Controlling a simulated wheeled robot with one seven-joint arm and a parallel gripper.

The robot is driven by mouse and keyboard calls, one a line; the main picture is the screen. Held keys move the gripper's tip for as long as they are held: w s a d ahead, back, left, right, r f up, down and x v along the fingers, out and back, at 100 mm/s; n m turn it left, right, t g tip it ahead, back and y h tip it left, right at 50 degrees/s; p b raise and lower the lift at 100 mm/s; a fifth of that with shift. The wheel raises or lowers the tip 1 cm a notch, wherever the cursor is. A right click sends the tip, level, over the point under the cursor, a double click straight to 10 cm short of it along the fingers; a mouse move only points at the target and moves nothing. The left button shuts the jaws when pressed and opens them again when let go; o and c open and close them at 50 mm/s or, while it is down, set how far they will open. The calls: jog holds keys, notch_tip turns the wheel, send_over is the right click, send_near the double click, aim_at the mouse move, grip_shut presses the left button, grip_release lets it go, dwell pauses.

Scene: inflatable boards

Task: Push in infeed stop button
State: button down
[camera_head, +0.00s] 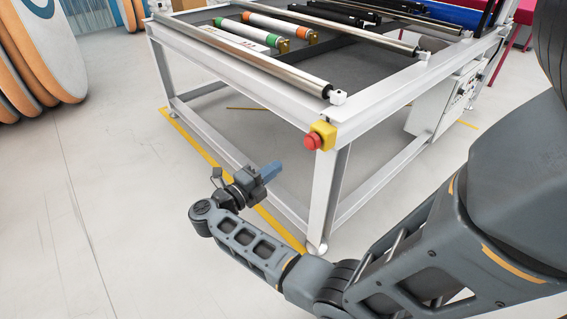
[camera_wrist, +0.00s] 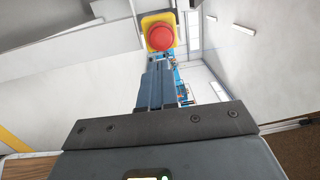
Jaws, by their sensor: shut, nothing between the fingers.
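The infeed stop button is a red mushroom button (camera_head: 312,141) on a yellow box (camera_head: 325,133). It sits at the near corner of the white machine frame (camera_head: 345,150). In the wrist view the red button (camera_wrist: 159,37) is at the top middle, just beyond my fingertips, with its yellow box (camera_wrist: 146,19) behind it. My gripper (camera_head: 270,171) is shut and empty. In the head view it is to the lower left of the button and apart from it. The shut fingers (camera_wrist: 158,68) also show in the wrist view, pointing toward the button.
The frame carries metal rollers (camera_head: 245,60) and capped tubes (camera_head: 270,27). A white control box (camera_head: 445,100) is on its right side. Round padded boards (camera_head: 40,50) stand at the far left. Yellow tape (camera_head: 215,165) marks the floor, which is open at left.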

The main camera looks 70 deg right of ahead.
jog(key=shift+v, duration=1.5)
jog(key=shift+s, duration=0.1)
jog(key=s+a+r+m+t+y+p, duration=0.1)
jog(key=s+a+r+m+t+y, duration=0.4)
jog(key=a+m+t, duration=0.3)
jog(key=s+a+r+m+t+y+p, duration=0.2)
jog(key=s+a+r+m+t+y, duration=0.4)
jog(key=a+m, duration=0.6)
jog(key=s+a+r+m+t+y+p, duration=0.1)
jog(key=s+a+r+m+t+y, duration=0.4)
jog(key=s+a+m+t, duration=0.4)
jog(key=shift+s+a+r+m+t, duration=0.2)
jog(key=shift+a+r+m+t, duration=0.1)
jog(key=shift+a+r+m, duration=0.35)
jog(key=shift+d, duration=0.2)
